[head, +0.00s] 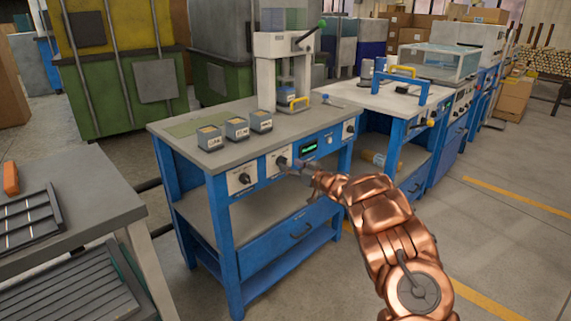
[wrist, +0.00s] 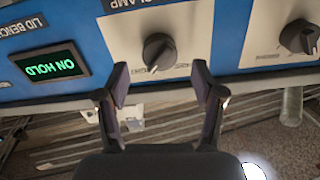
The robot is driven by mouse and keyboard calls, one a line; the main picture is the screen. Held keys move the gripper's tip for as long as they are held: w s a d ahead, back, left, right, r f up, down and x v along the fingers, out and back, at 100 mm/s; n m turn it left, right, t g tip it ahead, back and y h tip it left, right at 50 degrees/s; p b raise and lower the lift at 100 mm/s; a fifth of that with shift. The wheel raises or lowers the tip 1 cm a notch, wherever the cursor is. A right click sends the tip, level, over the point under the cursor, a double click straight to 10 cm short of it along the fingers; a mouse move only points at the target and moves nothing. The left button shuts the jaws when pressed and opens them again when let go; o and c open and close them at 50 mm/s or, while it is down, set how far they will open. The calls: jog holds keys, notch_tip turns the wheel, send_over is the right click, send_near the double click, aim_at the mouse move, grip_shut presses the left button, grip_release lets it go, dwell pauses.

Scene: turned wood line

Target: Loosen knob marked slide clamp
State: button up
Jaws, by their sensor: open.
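A dark knob (wrist: 158,52) on a cream plate sits between and just beyond my fingertips in the wrist view. The label above it is cut off and ends in "LAMP". In the head view this knob (head: 282,162) is on the blue front panel of the bench, left of the green display. My gripper (wrist: 160,84) is open, with one finger to each side of the knob's near side, and is not visibly touching it. In the head view my gripper (head: 299,168) points at the panel from the right.
A second dark knob (wrist: 300,38) on its own plate is at the right of the wrist view. A display (wrist: 50,66) reads "ON HOLD", upside down. Several small bins (head: 236,130) and a white press (head: 264,80) stand on the bench top. Open floor lies at right.

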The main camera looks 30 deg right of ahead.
aim_at(286, 163)
jog(key=shift+x, duration=1.7)
jog(key=c, duration=1.1)
